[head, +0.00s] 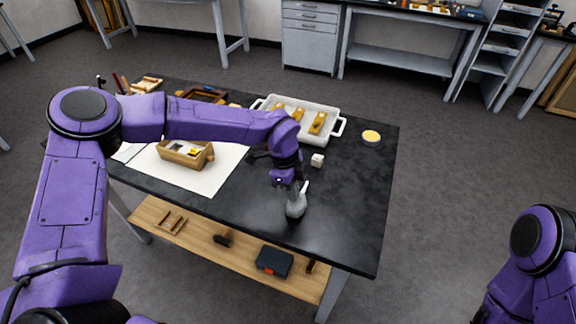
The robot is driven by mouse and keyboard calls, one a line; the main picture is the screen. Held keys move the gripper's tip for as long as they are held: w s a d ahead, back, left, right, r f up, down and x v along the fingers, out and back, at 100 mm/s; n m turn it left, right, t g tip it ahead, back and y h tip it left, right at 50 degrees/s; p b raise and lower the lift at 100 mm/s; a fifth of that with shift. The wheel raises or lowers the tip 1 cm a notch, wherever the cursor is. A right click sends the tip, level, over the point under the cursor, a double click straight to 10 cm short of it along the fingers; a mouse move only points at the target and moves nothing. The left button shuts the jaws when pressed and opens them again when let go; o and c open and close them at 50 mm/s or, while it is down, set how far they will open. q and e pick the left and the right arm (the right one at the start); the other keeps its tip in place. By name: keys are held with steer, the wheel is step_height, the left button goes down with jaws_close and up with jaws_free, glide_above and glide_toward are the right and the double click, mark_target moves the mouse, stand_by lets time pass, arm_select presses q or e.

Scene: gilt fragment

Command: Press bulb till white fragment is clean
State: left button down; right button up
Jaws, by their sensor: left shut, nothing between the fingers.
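A grey bulb (296,205) with a thin pale nozzle pointing up stands on the black tabletop near its front edge. My left gripper (284,181) points down just behind and above the bulb, beside the nozzle. Its fingers are small and partly hidden, but it is shut and empty; I cannot tell whether it touches the bulb. A wooden holder (178,157) on a white sheet (207,180) has a whitish piece with a yellow patch (194,151) in it. I cannot tell how clean this piece is. My right gripper is out of view.
A white tray (334,137) with several gold-coloured pieces stands at the back. A small white block (317,160) and a round yellow-topped dish (370,137) sit to the right. The black table (345,210) is clear at front right. A lower wooden shelf (200,240) holds tools.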

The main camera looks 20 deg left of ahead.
arm_select(q)
step_height(320, 180, up, 12)
steer(key=a+b, duration=0.2)
steer(key=b, duration=0.1)
steer(key=shift+w, duration=0.15)
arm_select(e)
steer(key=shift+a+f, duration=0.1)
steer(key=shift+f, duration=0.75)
arm_select(q)
steer(key=shift+a+f, duration=0.1)
